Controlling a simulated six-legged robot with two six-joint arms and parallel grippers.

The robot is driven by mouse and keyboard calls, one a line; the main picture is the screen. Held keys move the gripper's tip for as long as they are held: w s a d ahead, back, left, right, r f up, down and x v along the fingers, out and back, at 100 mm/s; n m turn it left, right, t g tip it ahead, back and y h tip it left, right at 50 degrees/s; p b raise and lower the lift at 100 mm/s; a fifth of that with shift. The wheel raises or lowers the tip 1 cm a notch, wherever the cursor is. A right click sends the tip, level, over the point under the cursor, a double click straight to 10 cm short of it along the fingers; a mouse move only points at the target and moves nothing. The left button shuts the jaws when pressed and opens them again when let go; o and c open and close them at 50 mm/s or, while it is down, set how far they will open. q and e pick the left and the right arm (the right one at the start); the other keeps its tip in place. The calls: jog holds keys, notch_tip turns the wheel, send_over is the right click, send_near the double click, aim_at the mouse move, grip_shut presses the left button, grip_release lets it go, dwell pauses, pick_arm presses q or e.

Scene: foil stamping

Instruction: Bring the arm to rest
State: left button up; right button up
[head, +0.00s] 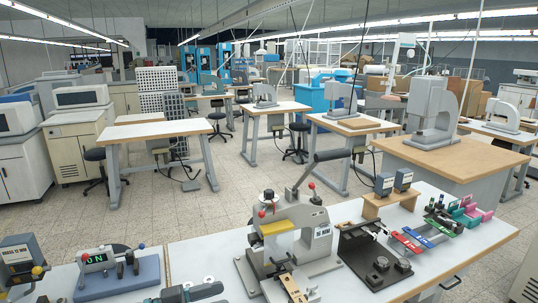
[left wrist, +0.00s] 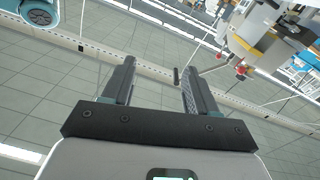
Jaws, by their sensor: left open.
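My left gripper (left wrist: 158,64) shows in the left wrist view with its two dark fingers spread apart. The space between the fingers is empty and they touch nothing. Behind them only grey panels and pale strips show. The stamping press (left wrist: 262,45) with its yellow block and red knobs is off to the upper right of the fingers, clear of them. In the head view the press (head: 322,236) stands on the front table. I cannot make out the left arm for certain in the head view. My right gripper is in neither view.
The front table (head: 210,255) holds a blue-based device (head: 118,277) left of the press, a black fixture (head: 375,262) to its right, and coloured strips (head: 430,234). A dark grey shape (head: 190,292) lies at the bottom edge. A wooden-topped table (head: 410,155) stands behind.

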pick_arm(q)
jog(key=s+d+f+n+t+y, duration=0.15)
jog(key=s+f+n+y, duration=0.35)
jog(key=f, duration=0.7)
jog(key=d+f+n+t+y, duration=0.15)
jog(key=f+n+y, duration=0.25)
jog(key=f+n, duration=0.55)
jog(key=s+a+f+g+y, duration=0.1)
jog(key=s+f+g, duration=0.3)
jog(key=s, duration=0.6)
jog(key=s+a+f+m+g+y, duration=0.1)
jog(key=s+a+f+g+y, duration=0.1)
jog(key=s+f+g, duration=0.3)
jog(key=s+f+y, duration=0.1)
jog(key=s+f, duration=0.3)
jog(key=s, duration=0.1)
jog(key=shift+s, duration=0.15)
jog(key=shift+f, duration=0.1)
